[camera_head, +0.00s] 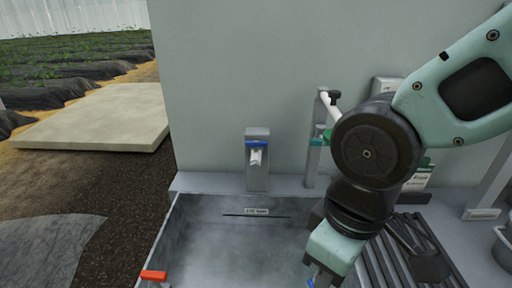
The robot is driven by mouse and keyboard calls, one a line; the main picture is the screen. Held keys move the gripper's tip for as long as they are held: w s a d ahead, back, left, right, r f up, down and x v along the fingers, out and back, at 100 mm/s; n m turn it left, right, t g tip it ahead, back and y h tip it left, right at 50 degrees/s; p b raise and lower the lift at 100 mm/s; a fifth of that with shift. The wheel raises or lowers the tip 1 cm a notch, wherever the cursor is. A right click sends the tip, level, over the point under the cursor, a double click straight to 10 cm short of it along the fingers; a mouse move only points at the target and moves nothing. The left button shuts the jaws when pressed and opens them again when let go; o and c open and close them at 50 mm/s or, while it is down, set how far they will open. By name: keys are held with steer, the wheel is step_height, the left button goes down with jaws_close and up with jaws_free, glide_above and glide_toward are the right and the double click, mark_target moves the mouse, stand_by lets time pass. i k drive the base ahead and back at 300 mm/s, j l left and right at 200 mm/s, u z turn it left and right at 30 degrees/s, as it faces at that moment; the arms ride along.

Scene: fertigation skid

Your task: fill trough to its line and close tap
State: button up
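The grey trough (176,226) lies at the bottom centre, with a dark line and a small label on its back wall. Its inside looks cloudy grey, and I cannot tell the water level. A tap (257,158) with a blue top and pale spout is on a grey post behind the trough. I see no clear stream from it. My gripper (318,278) points down at the bottom edge, over the trough's right side, apart from the tap. Its fingertips are cut off by the frame, so whether it is open or holding something is hidden.
A red-orange handle (153,276) stands at the trough's left edge. A pipe with a green fitting (318,140) rises right of the tap, partly behind my arm. A dark slatted rack (400,262) lies right of the trough. A bucket (503,248) is at the right edge.

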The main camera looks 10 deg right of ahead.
mark_target(256, 145)
steer(key=j+z, duration=0.4)
steer(key=j, duration=0.9)
steer(key=i, duration=0.2)
